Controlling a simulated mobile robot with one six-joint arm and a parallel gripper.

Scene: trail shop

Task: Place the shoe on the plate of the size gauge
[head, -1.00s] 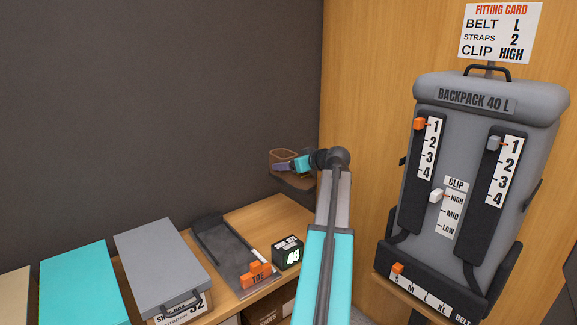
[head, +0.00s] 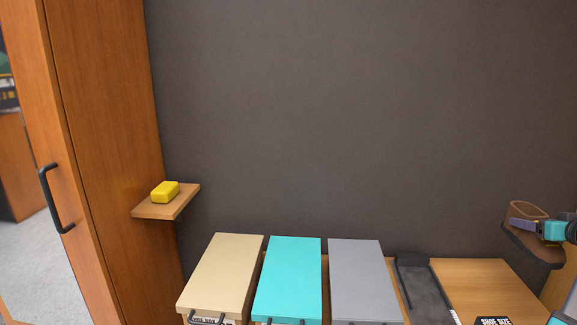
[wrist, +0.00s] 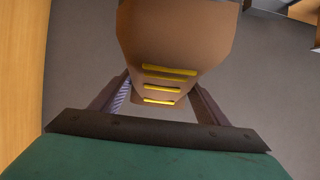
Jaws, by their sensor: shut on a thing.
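The brown shoe (head: 527,212) with a dark sole is in the air at the right edge of the head view. My gripper (head: 523,226) is shut on it. In the wrist view the shoe (wrist: 175,45), with yellow laces, sits between the two fingers of my gripper (wrist: 158,100). The size gauge (head: 425,290) is a dark plate with a raised end at the back. It lies on the bench below and to the left of the shoe. Its front part is cut off by the lower edge of the head view.
Beige (head: 222,272), turquoise (head: 289,275) and grey (head: 364,278) shoe boxes stand left of the gauge. A black shoe-size display (head: 493,321) is to its right. A small shelf (head: 150,208) with a yellow block (head: 165,191) is on the left. Bare bench (head: 490,285) lies below the shoe.

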